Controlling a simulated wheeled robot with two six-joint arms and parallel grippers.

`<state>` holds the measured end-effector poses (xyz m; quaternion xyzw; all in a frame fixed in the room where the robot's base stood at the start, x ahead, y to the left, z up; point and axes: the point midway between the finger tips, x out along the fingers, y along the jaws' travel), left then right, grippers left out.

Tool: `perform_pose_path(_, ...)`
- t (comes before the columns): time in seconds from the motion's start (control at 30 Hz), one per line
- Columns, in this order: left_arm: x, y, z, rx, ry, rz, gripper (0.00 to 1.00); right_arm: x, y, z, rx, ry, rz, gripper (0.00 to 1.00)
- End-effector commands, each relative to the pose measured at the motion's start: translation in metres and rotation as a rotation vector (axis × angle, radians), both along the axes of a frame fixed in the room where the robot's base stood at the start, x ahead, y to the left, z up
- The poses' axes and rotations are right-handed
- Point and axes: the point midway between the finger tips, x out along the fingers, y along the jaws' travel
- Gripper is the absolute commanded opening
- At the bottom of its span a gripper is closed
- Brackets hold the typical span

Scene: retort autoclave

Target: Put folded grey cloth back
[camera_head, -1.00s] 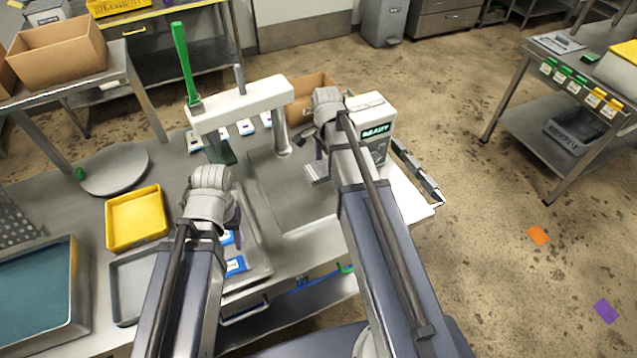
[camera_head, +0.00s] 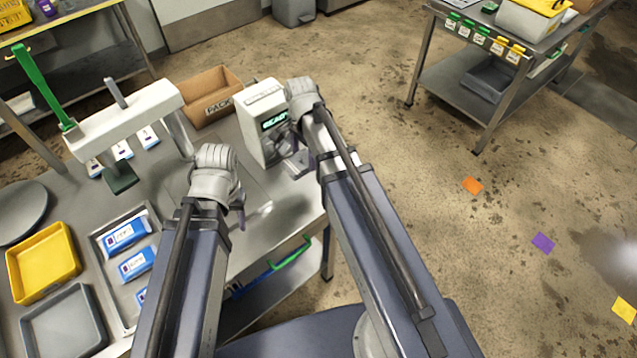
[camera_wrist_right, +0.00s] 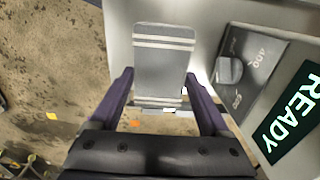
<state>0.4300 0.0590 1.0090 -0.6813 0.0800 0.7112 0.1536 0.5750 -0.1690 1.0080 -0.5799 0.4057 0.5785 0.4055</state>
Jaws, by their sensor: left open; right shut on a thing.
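The folded grey cloth (camera_wrist_right: 164,62), with pale stripes, shows between the fingers of my right gripper (camera_wrist_right: 162,95) in the right wrist view. The right gripper is shut on it. In the head view the right gripper (camera_head: 297,160) is beside the white machine with the READY display (camera_head: 265,122), and the cloth is mostly hidden by the arm. I cannot tell whether the cloth touches the surface below. My left gripper (camera_head: 238,205) is open and empty over the steel table, its fingers largely hidden behind its wrist.
The table (camera_head: 270,225) holds a yellow tray (camera_head: 42,262), a grey tray (camera_head: 62,322), a tray of blue-white packs (camera_head: 125,235) and a green-handled press (camera_head: 125,120). A cardboard box (camera_head: 210,97) stands behind. Open floor lies right, before a steel cart (camera_head: 470,75).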

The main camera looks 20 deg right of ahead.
Motion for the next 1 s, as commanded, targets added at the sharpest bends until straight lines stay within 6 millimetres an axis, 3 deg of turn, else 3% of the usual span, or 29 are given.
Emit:
perform_pose_path(0.17, 0.0, 0.0, -0.008, 0.0, 0.0, 0.001, 0.5, 0.0, 0.0, -0.008, 0.0, 0.0, 0.0, 0.28)
perform_pose_path(0.53, 0.0, 0.0, -0.061, 0.0, 0.0, 0.002, 0.5, 0.0, 0.0, -0.061, 0.0, 0.0, -0.001, 0.28)
perform_pose_path(0.8, 0.0, 0.0, -0.065, 0.0, 0.0, 0.002, 0.5, 0.0, 0.0, -0.065, 0.0, 0.0, -0.001, 0.28)
perform_pose_path(1.0, 0.0, 0.0, -0.086, 0.0, 0.0, 0.002, 0.5, 0.0, 0.0, -0.086, 0.0, 0.0, -0.001, 0.28)
